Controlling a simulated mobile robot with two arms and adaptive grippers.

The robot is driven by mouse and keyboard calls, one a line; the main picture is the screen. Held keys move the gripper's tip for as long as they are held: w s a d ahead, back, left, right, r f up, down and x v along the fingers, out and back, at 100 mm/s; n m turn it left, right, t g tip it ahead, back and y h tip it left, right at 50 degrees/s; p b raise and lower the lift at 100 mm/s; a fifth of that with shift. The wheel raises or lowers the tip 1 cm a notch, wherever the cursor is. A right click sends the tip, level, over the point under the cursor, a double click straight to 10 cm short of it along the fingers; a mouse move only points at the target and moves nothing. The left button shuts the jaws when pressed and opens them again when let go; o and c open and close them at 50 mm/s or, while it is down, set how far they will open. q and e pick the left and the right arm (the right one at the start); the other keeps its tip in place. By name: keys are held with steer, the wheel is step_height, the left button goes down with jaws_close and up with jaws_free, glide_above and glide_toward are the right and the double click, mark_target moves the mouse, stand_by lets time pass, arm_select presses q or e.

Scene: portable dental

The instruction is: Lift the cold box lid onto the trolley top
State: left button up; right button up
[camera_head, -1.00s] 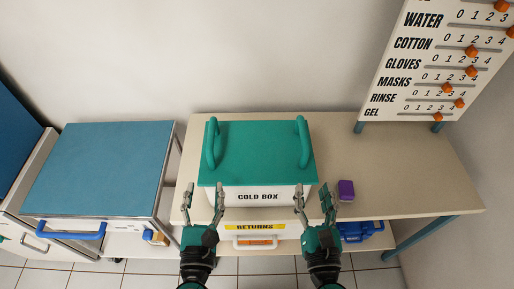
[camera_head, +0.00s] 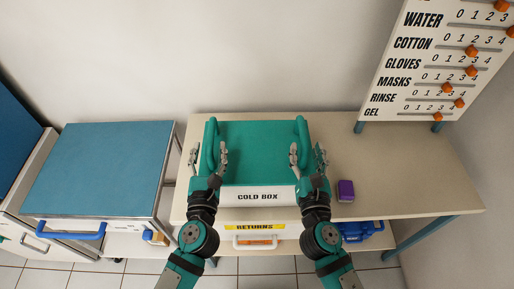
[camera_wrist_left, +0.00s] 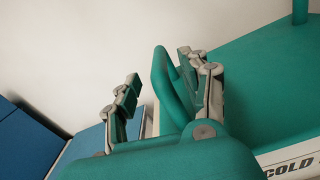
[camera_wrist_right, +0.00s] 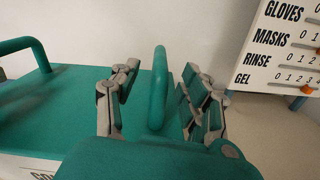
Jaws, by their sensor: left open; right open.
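The cold box (camera_head: 258,195) is white with a green lid (camera_head: 258,145) on it and stands on the beige table. The lid has a green loop handle at each side. My left gripper (camera_head: 208,158) is open around the left handle (camera_wrist_left: 168,85), one finger on each side, in the left wrist view. My right gripper (camera_head: 308,157) is open, its fingers either side of the right handle (camera_wrist_right: 158,90) in the right wrist view. Neither gripper is closed on a handle. The trolley with a blue top (camera_head: 100,165) stands left of the table; its top is bare.
A purple block (camera_head: 345,190) lies on the table right of the box. A tally board (camera_head: 435,65) stands at the back right. A returns drawer (camera_head: 255,227) and a blue crate (camera_head: 362,230) are below the table top. The table's right part is clear.

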mark_target(211, 135)
arm_select(q)
steer(key=w, duration=0.6)
steer(key=shift+a, duration=0.1)
arm_select(e)
steer(key=w, duration=0.6)
steer(key=shift+a, duration=0.1)
arm_select(q)
jaws_close()
arm_select(e)
jaws_close()
